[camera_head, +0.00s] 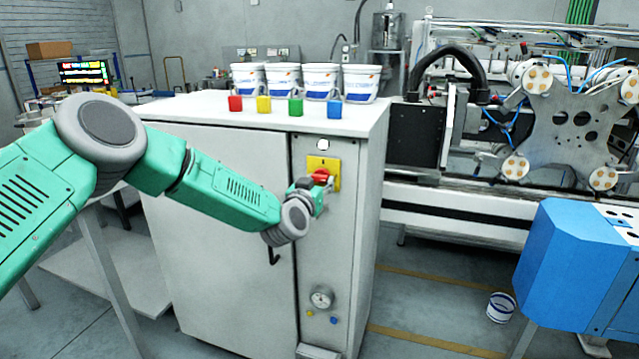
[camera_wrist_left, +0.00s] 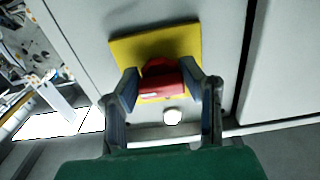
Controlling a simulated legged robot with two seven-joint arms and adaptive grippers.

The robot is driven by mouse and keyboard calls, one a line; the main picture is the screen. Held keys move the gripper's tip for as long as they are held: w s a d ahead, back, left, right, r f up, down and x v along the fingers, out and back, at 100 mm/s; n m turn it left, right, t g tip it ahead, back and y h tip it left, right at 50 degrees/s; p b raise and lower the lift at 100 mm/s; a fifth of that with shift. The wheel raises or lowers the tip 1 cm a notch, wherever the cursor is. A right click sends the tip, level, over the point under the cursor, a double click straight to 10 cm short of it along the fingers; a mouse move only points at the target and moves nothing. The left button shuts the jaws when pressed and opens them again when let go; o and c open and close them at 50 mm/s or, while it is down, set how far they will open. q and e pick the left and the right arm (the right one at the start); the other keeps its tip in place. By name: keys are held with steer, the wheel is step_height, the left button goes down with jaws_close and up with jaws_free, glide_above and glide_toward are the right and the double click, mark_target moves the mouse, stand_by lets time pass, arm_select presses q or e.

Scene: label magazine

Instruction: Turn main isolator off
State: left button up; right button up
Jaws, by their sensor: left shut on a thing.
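The main isolator is a red rotary knob (camera_head: 321,175) on a yellow square plate (camera_head: 334,163), on the narrow right front panel of a white cabinet (camera_head: 222,150). My left gripper (camera_head: 314,184) reaches it from the left. In the left wrist view the red knob (camera_wrist_left: 161,80) stands between the two fingers of my left gripper (camera_wrist_left: 165,88), in front of the yellow plate (camera_wrist_left: 150,48). The fingers are shut on the knob from both sides. In the head view my wrist and fingers partly hide the knob. My right gripper is not in view.
Several white tubs (camera_head: 284,80) and padlocks in red (camera_head: 235,103), yellow, green and blue stand on the cabinet top. A gauge (camera_head: 321,297) and small buttons sit lower on the panel. A blue machine part (camera_head: 560,262) stands at the right. A small bucket (camera_head: 500,307) is on the floor.

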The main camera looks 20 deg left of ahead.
arm_select(q)
steer(key=shift+n, duration=0.3)
steer(key=n+b, duration=0.2)
steer(key=n, duration=0.1)
steer(key=shift+d+f+n+b, duration=0.1)
steer(key=shift+n+b, duration=0.2)
steer(key=shift+b, duration=0.05)
steer(key=n+b, duration=0.3)
steer(key=n, duration=0.2)
steer(key=shift+d, duration=0.1)
steer(key=n+b, duration=0.3)
steer(key=n, duration=0.1)
steer(key=shift+n, duration=0.4)
steer(key=shift+n+b, duration=1.5)
steer(key=shift+n, duration=0.4)
steer(key=shift+d, duration=0.1)
steer(key=o, duration=1.2)
steer(key=shift+c, duration=0.2)
steer(key=shift+r, duration=0.2)
